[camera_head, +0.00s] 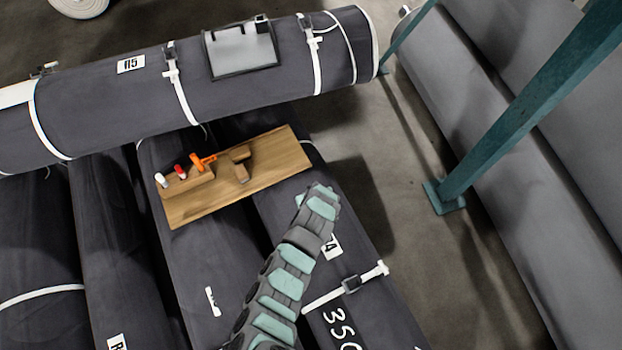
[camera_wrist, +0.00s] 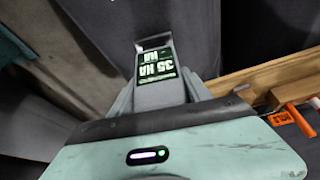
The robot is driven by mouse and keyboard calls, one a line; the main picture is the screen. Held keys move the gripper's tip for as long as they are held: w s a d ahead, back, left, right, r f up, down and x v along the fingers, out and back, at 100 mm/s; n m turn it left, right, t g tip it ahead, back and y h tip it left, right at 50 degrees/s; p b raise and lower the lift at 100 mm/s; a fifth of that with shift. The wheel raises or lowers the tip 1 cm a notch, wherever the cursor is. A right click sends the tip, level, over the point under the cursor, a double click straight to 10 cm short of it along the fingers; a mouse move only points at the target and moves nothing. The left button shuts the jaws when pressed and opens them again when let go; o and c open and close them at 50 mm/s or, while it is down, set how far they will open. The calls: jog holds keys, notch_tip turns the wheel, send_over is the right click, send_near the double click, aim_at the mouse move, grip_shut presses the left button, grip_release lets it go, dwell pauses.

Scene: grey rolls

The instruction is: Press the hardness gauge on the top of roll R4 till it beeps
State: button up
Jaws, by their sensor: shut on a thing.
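Roll R4 (camera_head: 352,256) lies at the lower middle right of the head view, dark grey. Its label, partly behind my arm, shows "4", and white handwriting is lower down. My gripper (camera_wrist: 158,92) is shut on the hardness gauge (camera_wrist: 158,77), a grey body with a lit green-on-black display. The display appears upside down and seems to read 35 HA. In the head view my arm's end (camera_head: 318,200) is over the upper part of R4, beside the wooden board. The gauge is hidden there. I cannot tell whether its foot touches the roll.
A wooden board (camera_head: 285,162) with markers, an orange tool and a brown block lies across the rolls, left of my arm. Roll R5 (camera_head: 105,105) lies crosswise behind, carrying a grey panel (camera_head: 240,50). A teal post (camera_head: 500,135) stands right, beside large grey rolls.

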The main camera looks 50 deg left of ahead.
jog(key=shift+f, duration=0.65)
dwell(1.8)
notch_tip(320, 180, up, 7)
jog(key=p, duration=0.6)
jog(key=shift+r+p, duration=0.15)
jog(key=shift+p, duration=0.15)
dwell(0.4)
